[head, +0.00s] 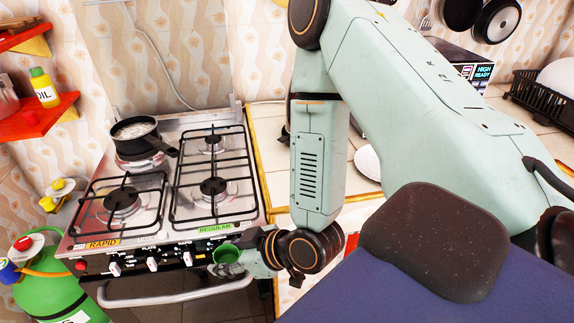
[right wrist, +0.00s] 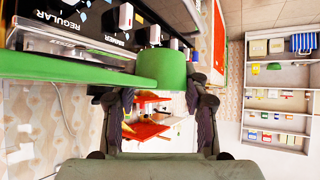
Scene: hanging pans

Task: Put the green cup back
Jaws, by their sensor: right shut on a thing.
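The green cup (head: 228,257) is at the front of the stove in the head view, held in front of the control panel near its right end. My right gripper (head: 246,259) is shut on it from the right side. In the right wrist view the cup (right wrist: 162,66) sits between the two fingertips of my right gripper (right wrist: 161,95). A long flat green strip adjoins it on the left there; I cannot tell what it belongs to. My left gripper is not in view.
The gas stove (head: 190,200) has a dark pot (head: 137,137) on a back burner. A green gas bottle (head: 55,290) stands at the lower left. Red shelves (head: 40,115) hold an oil bottle (head: 44,88). A dish rack (head: 543,98) is at the right. My arm hides much of the counter.

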